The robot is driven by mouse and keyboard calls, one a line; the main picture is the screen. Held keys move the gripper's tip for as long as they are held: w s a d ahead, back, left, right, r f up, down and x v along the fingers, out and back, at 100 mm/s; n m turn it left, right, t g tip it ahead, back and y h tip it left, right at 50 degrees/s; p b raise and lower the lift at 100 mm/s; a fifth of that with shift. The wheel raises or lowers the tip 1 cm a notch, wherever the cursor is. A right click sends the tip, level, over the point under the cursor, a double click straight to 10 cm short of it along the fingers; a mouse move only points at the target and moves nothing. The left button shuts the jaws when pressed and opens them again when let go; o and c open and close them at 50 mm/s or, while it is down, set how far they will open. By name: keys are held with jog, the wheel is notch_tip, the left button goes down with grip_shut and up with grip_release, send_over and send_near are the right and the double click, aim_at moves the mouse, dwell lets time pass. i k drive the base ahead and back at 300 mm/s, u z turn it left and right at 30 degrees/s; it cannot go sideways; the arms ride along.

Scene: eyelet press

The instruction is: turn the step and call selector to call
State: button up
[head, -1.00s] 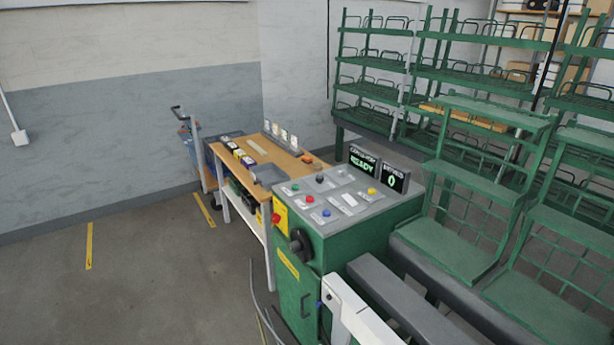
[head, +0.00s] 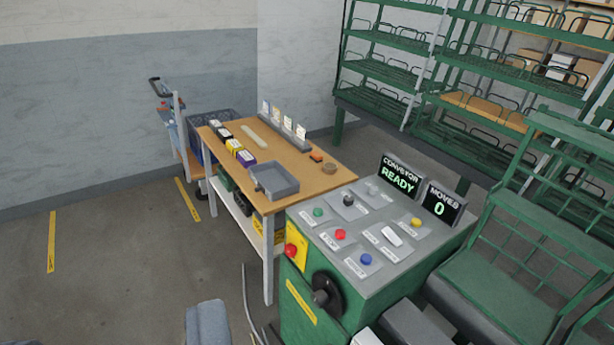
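The green control cabinet (head: 400,295) stands at lower right with a sloping grey panel (head: 330,212) on top. The panel carries a black knob (head: 348,199) near its back left and a white switch (head: 391,237) right of centre with small labels around it. The labels are too small to read, so I cannot tell which is the step and call selector or how it is set. Two displays at the panel's back read CONVEYOR READY (head: 398,176) and MOVES 0 (head: 440,203).
Green, red, blue and yellow buttons sit on the panel. A red button (head: 291,251) and large black rotary handle (head: 326,293) project from the cabinet front. A wooden bench (head: 290,165) adjoins behind. Green racks (head: 470,110) fill the right. Floor at left is clear.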

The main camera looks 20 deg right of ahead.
aim_at(348, 201)
jog(key=u, duration=0.1)
jog(key=i, duration=1.3)
jog(key=z, duration=0.3)
jog(key=i, duration=1.25)
jog(key=z, duration=0.2)
